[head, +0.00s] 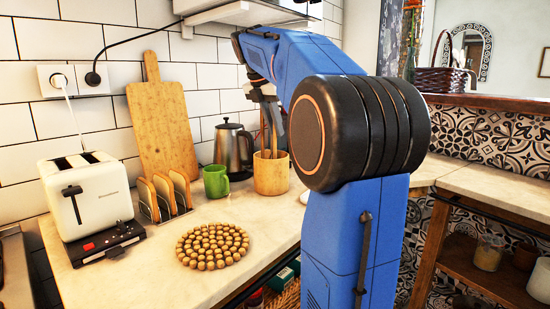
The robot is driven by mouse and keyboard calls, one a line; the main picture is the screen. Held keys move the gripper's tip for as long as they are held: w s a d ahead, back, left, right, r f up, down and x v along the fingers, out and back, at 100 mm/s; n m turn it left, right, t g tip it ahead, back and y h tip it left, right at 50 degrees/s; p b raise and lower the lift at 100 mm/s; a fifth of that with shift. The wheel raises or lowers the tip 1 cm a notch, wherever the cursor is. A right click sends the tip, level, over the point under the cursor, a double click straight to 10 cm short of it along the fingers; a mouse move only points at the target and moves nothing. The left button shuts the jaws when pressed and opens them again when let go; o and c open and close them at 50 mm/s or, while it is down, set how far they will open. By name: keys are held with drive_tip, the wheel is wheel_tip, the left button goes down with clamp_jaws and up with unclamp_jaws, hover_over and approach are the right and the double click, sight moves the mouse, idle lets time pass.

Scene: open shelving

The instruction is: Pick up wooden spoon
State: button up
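A light wooden cup (271,178) stands on the counter in the head view, beside the kettle. Thin wooden handles (265,141) stick up from it; I cannot tell which one is the wooden spoon, and their lower parts are hidden inside the cup. My gripper (271,122) points down just above the cup, around or right beside the upper ends of the handles. The fingers are small and dark, and I cannot tell whether they are open or shut on a handle.
A green mug (216,181) and a dark kettle (233,152) stand close left of the cup. A toast rack (163,198), a toaster (87,196), a cutting board (162,125) and a beaded trivet (212,246) are farther left. The front counter (180,287) is clear.

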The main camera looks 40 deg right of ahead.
clamp_jaws()
wheel_tip(320, 180, up, 12)
drive_tip(key=shift+f, duration=0.1)
drive_tip(key=s+a, duration=0.2)
drive_tip(key=a, duration=1.6)
idle(0.7)
